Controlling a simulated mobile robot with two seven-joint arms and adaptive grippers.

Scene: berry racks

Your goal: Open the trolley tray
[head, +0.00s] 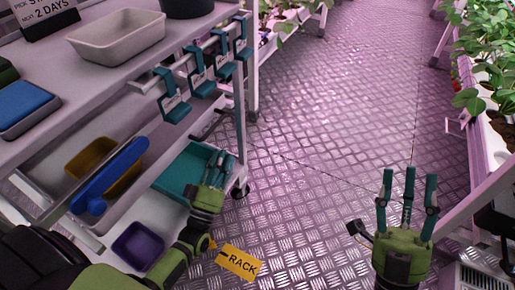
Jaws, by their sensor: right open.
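The trolley (90,65) stands along the left side. Below its top is a pale tray (158,213) holding a teal bin (183,171), a purple bin (137,246) and a yellow bin (90,160); I cannot tell how far the tray is pulled out. My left gripper (219,167) is at the tray's right end, over or beside the teal bin; contact is unclear, and its narrow finger gap does not show whether it is open. My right gripper (408,185) is open and empty above the floor at the right. My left arm hides part of the tray's near side.
Several teal clips with tags (172,97) hang from the trolley's rail. A yellow RACK sign (238,262) shows near my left arm. Plant racks (487,125) line the right. The metal floor between (330,110) is clear.

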